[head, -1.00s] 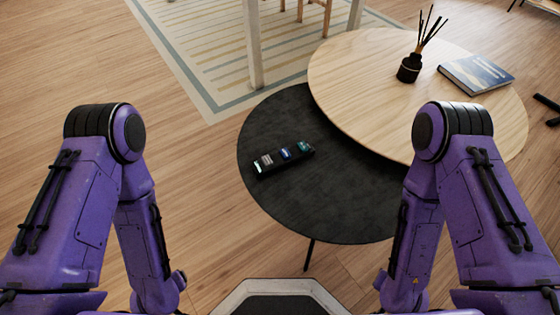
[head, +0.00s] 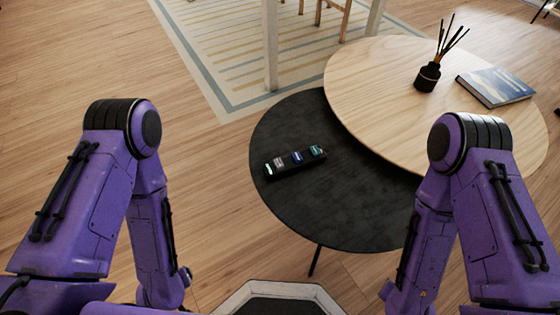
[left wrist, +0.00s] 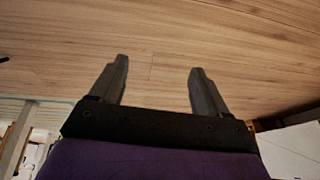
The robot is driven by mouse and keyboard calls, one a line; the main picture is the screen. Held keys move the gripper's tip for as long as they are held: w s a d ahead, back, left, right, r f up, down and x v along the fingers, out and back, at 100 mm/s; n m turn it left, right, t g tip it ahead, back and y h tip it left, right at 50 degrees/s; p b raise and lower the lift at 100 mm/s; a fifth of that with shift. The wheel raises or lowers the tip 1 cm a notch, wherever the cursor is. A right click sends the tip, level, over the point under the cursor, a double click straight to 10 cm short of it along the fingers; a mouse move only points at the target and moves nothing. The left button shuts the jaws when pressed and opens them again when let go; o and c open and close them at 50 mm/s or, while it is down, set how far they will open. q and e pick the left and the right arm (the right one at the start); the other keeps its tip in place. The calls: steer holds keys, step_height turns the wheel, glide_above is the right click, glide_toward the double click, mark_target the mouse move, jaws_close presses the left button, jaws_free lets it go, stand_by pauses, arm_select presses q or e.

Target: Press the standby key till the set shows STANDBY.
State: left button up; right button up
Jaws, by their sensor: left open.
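The set (head: 284,167) is a small dark bar with several coloured keys or small lit panels on top. It lies at the left part of the round black table (head: 335,220) in the head view. The lettering on it is too small to read, so I cannot tell which key is standby or what the set shows. My left gripper (left wrist: 157,85) is open and empty in the left wrist view, with wood floor beyond its fingers. It is apart from the set. Neither gripper's fingers show in the head view; only my purple arms are seen at both sides.
A higher round wooden table (head: 390,100) overlaps the black table at the back right. It bears a dark reed diffuser (head: 428,77) and a book (head: 496,87). A striped rug (head: 225,50) and chair legs lie behind. The floor at left is clear.

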arm_select(q)
jaws_close()
stand_by(0.3)
stand_by(1.6)
